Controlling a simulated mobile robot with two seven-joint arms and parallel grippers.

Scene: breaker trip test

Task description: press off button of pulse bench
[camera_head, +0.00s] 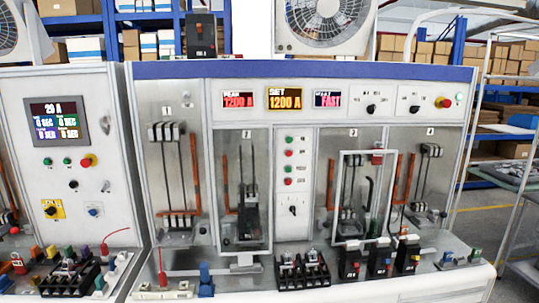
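The pulse bench is the wide grey cabinet (220,98) with a blue top band in the middle and right. Its lit displays read PEAK 1200 A (238,100), SET 1200 A (285,98) and FAST (327,99). A narrow centre panel (293,225) carries a column of small green and red buttons, with a red button (288,182) lowest and a black selector knob (292,210) below. The button labels are too small to read, so I cannot tell which is off. Neither of my grippers is in view.
A second cabinet with a screen (57,122) and buttons stands at left. A red mushroom button on yellow (443,102) sits at the bench's upper right. Black breakers (350,263) and terminal blocks (302,270) crowd the front ledge. A white-framed door (362,153) stands before bay 3.

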